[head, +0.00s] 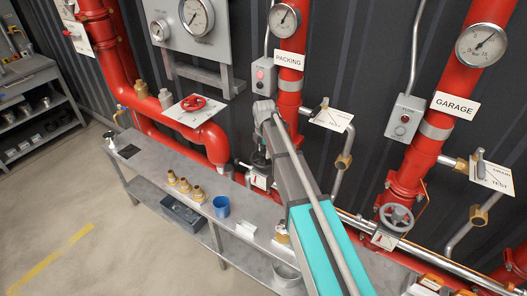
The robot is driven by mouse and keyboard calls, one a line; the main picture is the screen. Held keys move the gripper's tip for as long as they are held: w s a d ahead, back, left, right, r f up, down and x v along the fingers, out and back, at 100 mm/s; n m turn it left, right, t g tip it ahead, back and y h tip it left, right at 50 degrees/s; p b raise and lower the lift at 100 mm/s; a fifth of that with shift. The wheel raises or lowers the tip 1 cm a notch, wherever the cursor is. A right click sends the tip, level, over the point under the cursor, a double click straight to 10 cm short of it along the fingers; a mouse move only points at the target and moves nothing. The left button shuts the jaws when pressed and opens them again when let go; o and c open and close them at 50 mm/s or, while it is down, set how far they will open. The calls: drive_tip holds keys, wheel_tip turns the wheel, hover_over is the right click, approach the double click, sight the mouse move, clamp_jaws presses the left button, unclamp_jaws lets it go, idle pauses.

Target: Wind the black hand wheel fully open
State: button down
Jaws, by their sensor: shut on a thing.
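My arm reaches up from the lower right to the valve on the PACKING pipe. My gripper (259,157) is small and dark at the arm's end, pointing down at that valve beside the red pipe. It is shut on what appears to be the black hand wheel. The wheel is mostly hidden by the gripper and arm, and its outline cannot be told from the dark fingers.
A grey hand wheel (397,216) is on the GARAGE pipe at right, and a red hand wheel (193,103) is on a white plate at left. The grey bench (150,158) below holds brass fittings (185,186) and a blue cup (221,206). Open floor lies at lower left.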

drive_tip(key=n, duration=0.6)
drive_tip(key=shift+n, duration=0.3)
unclamp_jaws()
wheel_tip(320, 180, up, 7)
drive_tip(key=p, duration=0.7)
idle(0.5)
idle(0.4)
